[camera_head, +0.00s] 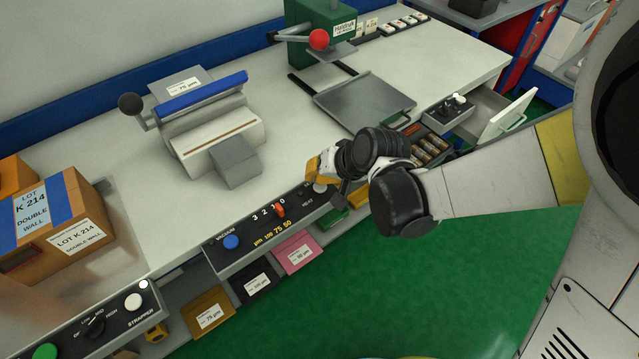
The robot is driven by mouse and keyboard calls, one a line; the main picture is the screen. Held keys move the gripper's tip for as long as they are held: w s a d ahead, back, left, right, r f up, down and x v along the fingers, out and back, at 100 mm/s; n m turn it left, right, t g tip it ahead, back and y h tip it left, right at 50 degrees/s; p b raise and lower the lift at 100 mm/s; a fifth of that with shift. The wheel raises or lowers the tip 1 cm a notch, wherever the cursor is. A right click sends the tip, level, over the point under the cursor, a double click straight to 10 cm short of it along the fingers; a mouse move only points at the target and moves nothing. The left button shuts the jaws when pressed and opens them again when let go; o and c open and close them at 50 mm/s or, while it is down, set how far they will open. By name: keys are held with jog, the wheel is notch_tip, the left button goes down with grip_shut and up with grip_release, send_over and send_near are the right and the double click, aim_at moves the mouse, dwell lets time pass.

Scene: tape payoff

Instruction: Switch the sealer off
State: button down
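The sealer (212,128) stands on the left half of the bench, with a blue bar on top and a black ball-ended lever at its left. A black control panel (255,245) runs along the bench's front edge below it. The panel carries a blue VACUUM button (231,242), an orange-red knob (280,210) by the figures 3 2 1 0, and a pale round part (320,187) by the word HEAT. My gripper (318,168) is just above the panel's right end, close to the pale part. Contact and finger opening cannot be told; the wrist hides part of it.
A green press (312,38) with a red ball handle stands behind a grey plate (365,102). Cardboard boxes (62,222) and the STRAPPER panel (95,325) are at left. An open drawer (505,117) juts out at right. Coloured film packs hang below the panel.

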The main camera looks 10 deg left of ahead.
aim_at(316, 184)
dwell(0.6)
jog(key=shift+f+b, duration=0.5)
jog(key=shift+f, duration=0.25)
dwell(0.3)
jog(key=shift+r, duration=0.1)
jog(key=shift+r+p, duration=0.3)
jog(key=shift+r, duration=0.35)
jog(key=shift+r+p, duration=2.25)
jog(key=shift+r, duration=0.75)
